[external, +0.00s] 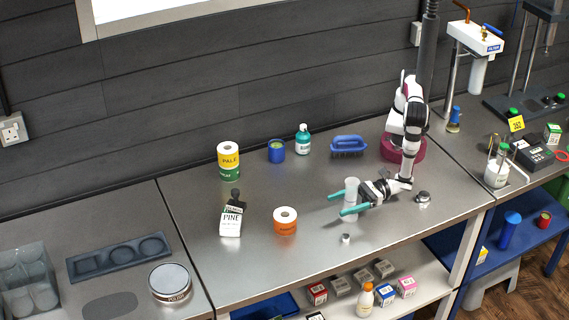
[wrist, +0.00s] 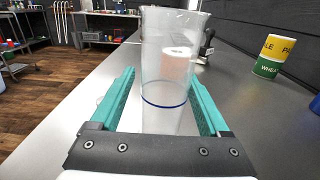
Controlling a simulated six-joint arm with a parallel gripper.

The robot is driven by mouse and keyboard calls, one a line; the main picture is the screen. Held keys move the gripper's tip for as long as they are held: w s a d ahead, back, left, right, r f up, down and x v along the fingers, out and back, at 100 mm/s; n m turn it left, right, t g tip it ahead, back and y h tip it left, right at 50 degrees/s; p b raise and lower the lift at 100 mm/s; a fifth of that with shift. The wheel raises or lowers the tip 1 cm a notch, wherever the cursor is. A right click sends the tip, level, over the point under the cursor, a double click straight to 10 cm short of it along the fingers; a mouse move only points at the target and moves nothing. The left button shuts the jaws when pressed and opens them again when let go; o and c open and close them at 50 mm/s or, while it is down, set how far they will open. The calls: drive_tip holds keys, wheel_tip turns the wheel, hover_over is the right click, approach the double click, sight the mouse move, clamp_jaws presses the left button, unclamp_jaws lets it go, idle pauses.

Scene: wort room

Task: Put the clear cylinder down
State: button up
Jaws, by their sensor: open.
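The clear cylinder (external: 351,198) stands upright on the steel bench in the external view. In the wrist view my gripper (wrist: 163,95) shows gaps between the fingers and the cylinder. The cylinder's base is partly hidden by the gripper body in the wrist view.
Stacked yellow and green tins (external: 229,160), a blue tin (external: 276,151), a teal bottle (external: 303,139) and a blue brush (external: 349,146) are behind. A small metal piece (external: 346,239) lies in front.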

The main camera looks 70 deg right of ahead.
drive_tip(key=v, duration=1.2)
drive_tip(key=shift+a, duration=0.1)
